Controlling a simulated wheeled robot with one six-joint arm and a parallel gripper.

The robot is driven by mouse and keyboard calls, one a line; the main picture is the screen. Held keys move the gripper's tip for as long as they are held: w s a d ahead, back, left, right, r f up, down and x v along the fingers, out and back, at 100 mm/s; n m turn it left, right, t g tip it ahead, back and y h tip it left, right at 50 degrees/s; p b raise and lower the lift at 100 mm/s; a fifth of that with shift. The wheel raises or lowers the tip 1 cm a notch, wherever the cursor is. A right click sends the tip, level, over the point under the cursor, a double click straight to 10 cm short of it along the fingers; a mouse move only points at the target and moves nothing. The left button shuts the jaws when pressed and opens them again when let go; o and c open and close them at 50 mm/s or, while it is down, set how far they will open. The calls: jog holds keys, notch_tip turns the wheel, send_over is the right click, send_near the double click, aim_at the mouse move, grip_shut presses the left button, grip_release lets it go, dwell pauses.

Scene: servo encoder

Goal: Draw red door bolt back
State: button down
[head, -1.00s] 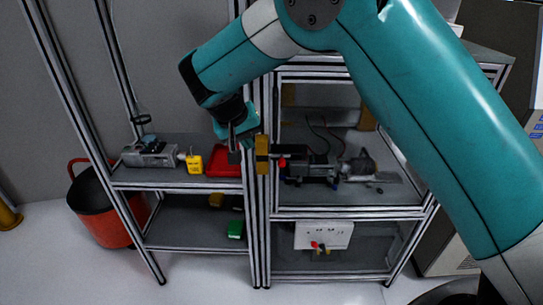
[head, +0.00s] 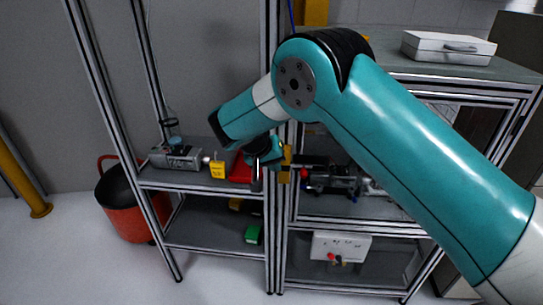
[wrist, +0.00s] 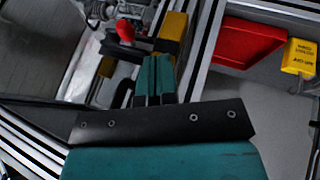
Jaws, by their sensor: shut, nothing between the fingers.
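The bolt's red knob (wrist: 125,30) shows in the wrist view, beside a yellow block (wrist: 173,32) on the frame. In the head view the red knob (head: 306,174) is small, just right of the yellow block (head: 286,160) on the post. My gripper (wrist: 155,66) has its two teal fingers together with nothing between them. Its tips lie just below the yellow block in the wrist view, apart from the red knob. In the head view my gripper (head: 262,172) hangs at the post, left of the yellow block. The bolt's shaft cannot be made out.
A red tray (head: 240,170) and a yellow padlock-like tag (head: 217,167) sit on the left shelf, with a grey motor (head: 175,157). The metal post (head: 273,235) divides the two bays. A white box (head: 340,246) stands on the lower right shelf.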

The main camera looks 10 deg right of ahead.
jog(key=d+f+p, duration=0.3)
jog(key=d+f, duration=0.1)
jog(key=d, duration=0.2)
jog(key=shift+w+f, duration=0.4)
jog(key=shift+w, duration=0.05)
